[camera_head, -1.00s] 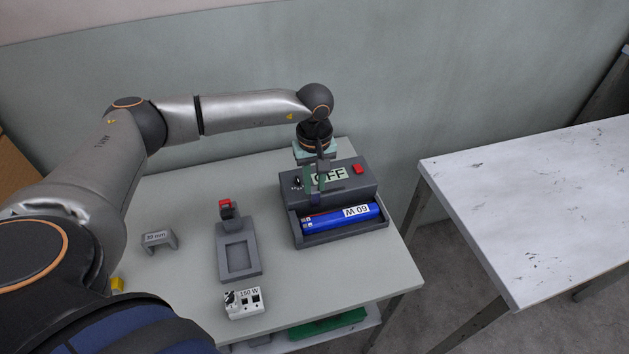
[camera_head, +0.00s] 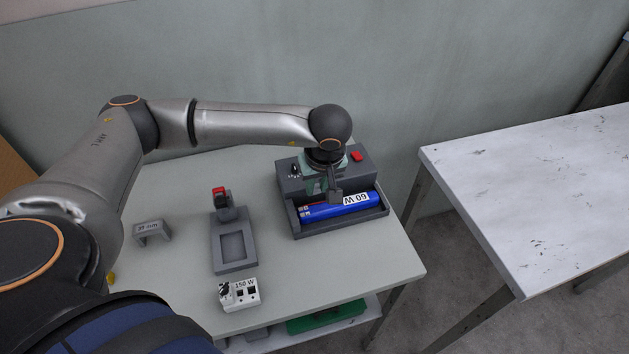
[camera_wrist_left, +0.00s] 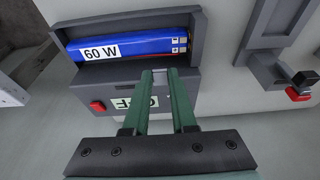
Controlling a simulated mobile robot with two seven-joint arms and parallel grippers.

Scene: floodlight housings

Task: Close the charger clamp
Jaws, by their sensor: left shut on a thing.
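The charger (camera_head: 292,186) is a dark grey box with a knob, a display and a red button (camera_head: 357,156). A blue 60 W battery (camera_head: 345,204) lies in its front tray, and also shows in the left wrist view (camera_wrist_left: 140,46). My left gripper (camera_head: 326,187) points down over the charger. It is shut on a grey piece, apparently the charger clamp (camera_head: 336,197), at the battery's rear edge. In the left wrist view my green fingers (camera_wrist_left: 164,76) close around this small piece and partly cover the OFF display (camera_wrist_left: 124,103). Whether the clamp touches the battery is unclear.
Left of the charger stand a grey fixture with a red-tipped clamp (camera_head: 233,252), a white 150 W block (camera_head: 239,293) and a grey 39 mm bracket (camera_head: 152,231). A second, bare table (camera_head: 540,190) stands right across a gap. The wall is close behind.

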